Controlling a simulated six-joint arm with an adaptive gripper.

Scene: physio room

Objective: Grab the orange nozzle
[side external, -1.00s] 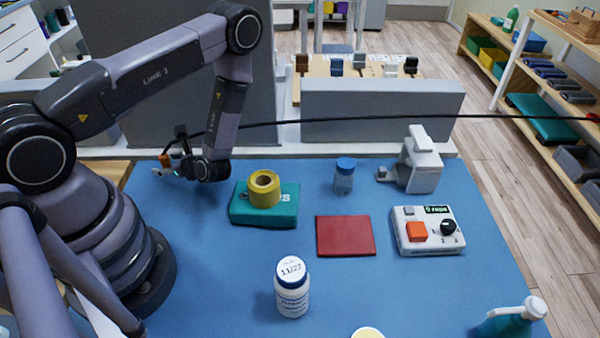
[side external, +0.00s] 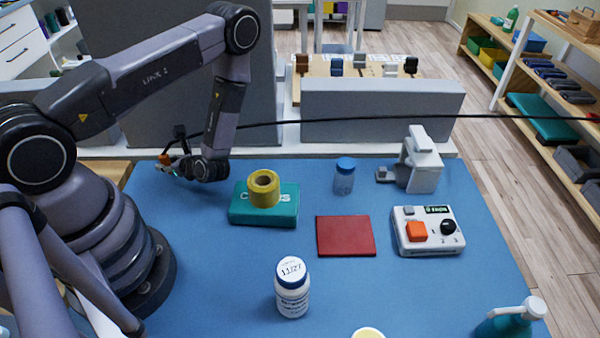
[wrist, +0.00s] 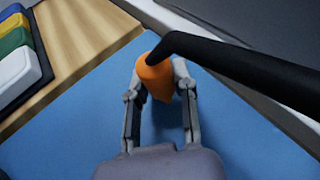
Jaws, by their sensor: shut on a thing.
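The orange nozzle (wrist: 156,76) sits between the two fingertips of my gripper (wrist: 160,82) in the wrist view, with a finger on each side. A thick black hose runs from its top toward the right. In the side external view my gripper (side external: 172,168) is low near the back left of the blue table. There the nozzle (side external: 165,159) shows only as a small orange spot, partly hidden by the gripper. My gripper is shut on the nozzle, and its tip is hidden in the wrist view.
A yellow tape roll (side external: 264,190) rests on a teal box (side external: 238,211) right of my gripper. A red pad (side external: 345,236), control box (side external: 428,243) and white bottle (side external: 292,300) stand farther right and forward.

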